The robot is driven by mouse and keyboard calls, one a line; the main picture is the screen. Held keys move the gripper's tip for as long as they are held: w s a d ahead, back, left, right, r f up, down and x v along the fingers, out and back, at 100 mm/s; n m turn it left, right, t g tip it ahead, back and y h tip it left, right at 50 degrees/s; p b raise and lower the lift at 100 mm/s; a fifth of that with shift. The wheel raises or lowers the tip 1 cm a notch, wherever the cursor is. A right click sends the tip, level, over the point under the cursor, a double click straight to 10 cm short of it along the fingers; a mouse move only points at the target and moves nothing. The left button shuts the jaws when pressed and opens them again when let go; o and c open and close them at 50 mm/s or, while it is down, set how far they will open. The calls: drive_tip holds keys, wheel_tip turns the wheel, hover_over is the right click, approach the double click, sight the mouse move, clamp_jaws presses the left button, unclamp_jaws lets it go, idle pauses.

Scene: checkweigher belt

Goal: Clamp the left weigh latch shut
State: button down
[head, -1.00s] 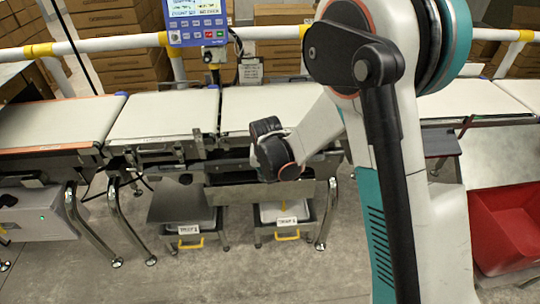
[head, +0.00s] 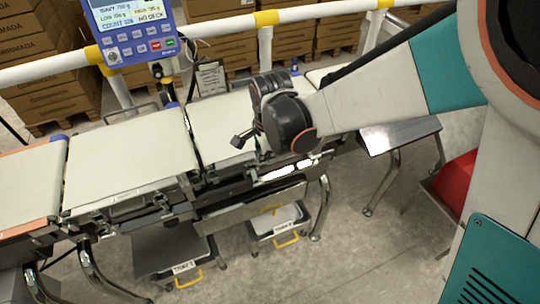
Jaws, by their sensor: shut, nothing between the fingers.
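My gripper (head: 239,139) is small and dark in the head view, pointing left from the thick black wrist (head: 290,122). It is shut and empty, over the right-hand weigh belt (head: 218,125). The left weigh belt (head: 125,160) is a pale section to the left of my gripper, with dark metal fittings (head: 128,208) along its front edge. The latches are too small among these fittings to tell which is the left one, or whether it is open or shut. My gripper is apart from the left belt's front edge.
A blue weigh display (head: 130,28) stands behind the belts near a white and yellow rail (head: 215,28). Two trays with yellow handles, TRAY 1 (head: 178,258) and another (head: 278,222), stand below. A red bin (head: 457,190) is at right. Open floor lies in front.

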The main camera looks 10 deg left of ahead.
sight(262, 182)
drive_tip(key=shift+f, duration=0.1)
drive_tip(key=f+b, duration=0.1)
drive_tip(key=f, duration=0.3)
drive_tip(key=w+f+b, duration=0.1)
drive_tip(key=f+b, duration=0.1)
drive_tip(key=f, duration=0.3)
drive_tip(key=w+a+f+b, duration=0.1)
drive_tip(key=f+b, duration=0.1)
drive_tip(key=f, duration=0.2)
drive_tip(key=shift+a+f, duration=0.1)
drive_tip(key=shift+f, duration=0.25)
